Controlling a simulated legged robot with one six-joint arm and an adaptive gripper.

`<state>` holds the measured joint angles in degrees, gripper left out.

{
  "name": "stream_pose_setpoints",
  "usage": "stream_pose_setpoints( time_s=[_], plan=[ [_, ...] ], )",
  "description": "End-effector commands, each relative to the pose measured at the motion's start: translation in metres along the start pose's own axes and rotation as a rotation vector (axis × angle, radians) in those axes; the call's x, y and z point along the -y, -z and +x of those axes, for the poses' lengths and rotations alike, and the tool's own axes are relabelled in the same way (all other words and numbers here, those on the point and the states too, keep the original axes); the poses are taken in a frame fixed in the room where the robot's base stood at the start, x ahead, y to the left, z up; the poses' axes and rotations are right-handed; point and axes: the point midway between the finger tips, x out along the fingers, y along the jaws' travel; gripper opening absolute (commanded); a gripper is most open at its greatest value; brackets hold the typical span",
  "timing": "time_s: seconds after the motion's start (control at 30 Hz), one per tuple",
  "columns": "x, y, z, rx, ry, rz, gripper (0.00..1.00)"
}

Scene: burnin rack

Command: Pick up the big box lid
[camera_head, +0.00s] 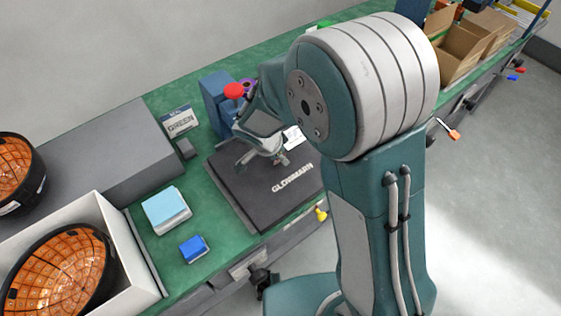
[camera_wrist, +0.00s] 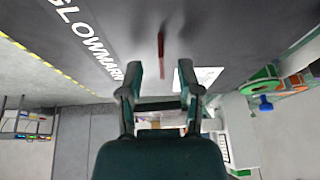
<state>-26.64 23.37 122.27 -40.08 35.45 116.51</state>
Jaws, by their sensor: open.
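The big box lid (camera_head: 252,196) is a flat dark grey slab with white lettering, lying on the green bench in the head view. In the wrist view the lid (camera_wrist: 225,30) fills the top, with its lettering at upper left. My gripper (camera_head: 264,164) is over the far part of the lid, its fingers spread. In the wrist view my gripper (camera_wrist: 161,75) is open, with a narrow red strip (camera_wrist: 161,50) showing between the fingertips. Whether the fingers touch the lid cannot be told. My arm hides the lid's right side.
A pale blue box (camera_head: 166,208) and a small blue block (camera_head: 194,248) lie left of the lid. A box marked GREEN (camera_head: 181,122) and a blue unit (camera_head: 214,100) stand behind. A white bin (camera_head: 140,268) holds an orange-lined bowl. Open cardboard boxes (camera_head: 458,50) stand far right.

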Motion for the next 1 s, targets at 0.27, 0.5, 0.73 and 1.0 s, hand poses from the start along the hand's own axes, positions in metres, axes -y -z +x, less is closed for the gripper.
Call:
stream_pose_setpoints(
  time_s=[0.27, 0.5, 0.73, 1.0],
  plan=[
    [0.0008, -0.0016, 0.0148, 0.001, 0.001, -0.001, 0.46],
    [0.0003, -0.0015, 0.0147, 0.001, 0.001, -0.001, 0.0],
    [0.0005, -0.0018, 0.0149, 0.001, 0.0, -0.001, 0.0],
    [0.0007, -0.0009, 0.0146, 0.001, 0.0, -0.001, 0.0]
  ],
)
